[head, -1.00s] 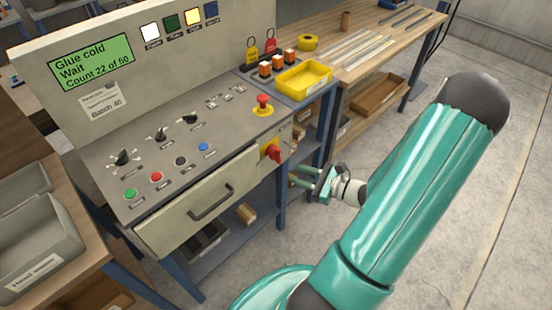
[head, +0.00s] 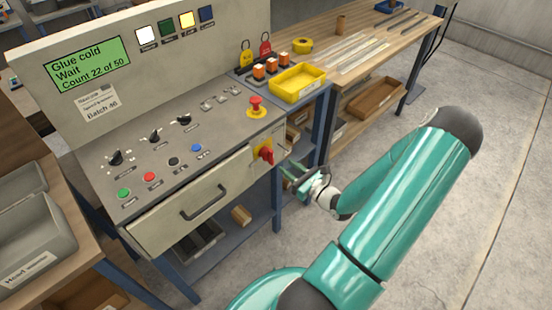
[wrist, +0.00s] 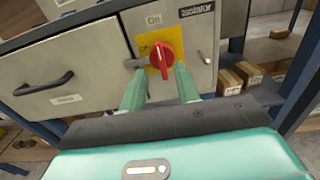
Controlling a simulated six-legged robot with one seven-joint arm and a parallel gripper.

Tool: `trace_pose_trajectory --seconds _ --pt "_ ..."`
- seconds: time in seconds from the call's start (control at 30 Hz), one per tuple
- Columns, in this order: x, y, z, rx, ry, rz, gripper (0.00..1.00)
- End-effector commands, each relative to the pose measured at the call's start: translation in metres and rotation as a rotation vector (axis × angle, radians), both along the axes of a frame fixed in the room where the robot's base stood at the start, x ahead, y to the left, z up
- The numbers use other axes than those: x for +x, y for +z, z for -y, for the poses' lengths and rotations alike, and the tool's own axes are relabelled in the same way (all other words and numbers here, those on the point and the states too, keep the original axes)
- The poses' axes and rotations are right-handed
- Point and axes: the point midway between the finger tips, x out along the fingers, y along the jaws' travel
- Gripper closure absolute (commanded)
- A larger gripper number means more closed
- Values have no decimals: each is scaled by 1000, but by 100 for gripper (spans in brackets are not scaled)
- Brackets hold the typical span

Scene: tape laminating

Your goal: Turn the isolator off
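The isolator is a red rotary handle (wrist: 166,57) on a yellow plate (wrist: 147,42), on the front of the grey control cabinet. In the wrist view its grip stands near upright, just below the "On" label. In the head view the red handle (head: 266,155) sits at the cabinet's right front corner. My gripper (wrist: 158,80) is open, one green finger on each side of the handle's lower part. I cannot tell whether the fingers touch it. In the head view my gripper (head: 292,180) is just right of and below the handle.
A drawer with a dark handle (head: 204,202) lies left of the isolator. A red emergency stop button (head: 255,106) stands on the panel above. A yellow tray (head: 298,83) is behind it. A blue table leg (wrist: 305,85) and cardboard boxes (wrist: 242,76) are at the right.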

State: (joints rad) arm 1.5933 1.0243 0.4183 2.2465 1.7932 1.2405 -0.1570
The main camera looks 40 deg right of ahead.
Motion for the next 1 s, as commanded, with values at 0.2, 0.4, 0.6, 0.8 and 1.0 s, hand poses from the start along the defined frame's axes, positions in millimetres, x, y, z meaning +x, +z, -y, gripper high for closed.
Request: trace_pose_trajectory --seconds 0.2,0.4,0.6,0.8,1.0 --pt "42 0 -2 0 4 1 68" --pt "63 0 -3 0 4 0 68" --pt "67 0 -3 0 4 0 68" --pt "66 0 -3 0 4 0 84" --pt "66 0 -3 0 4 0 100"
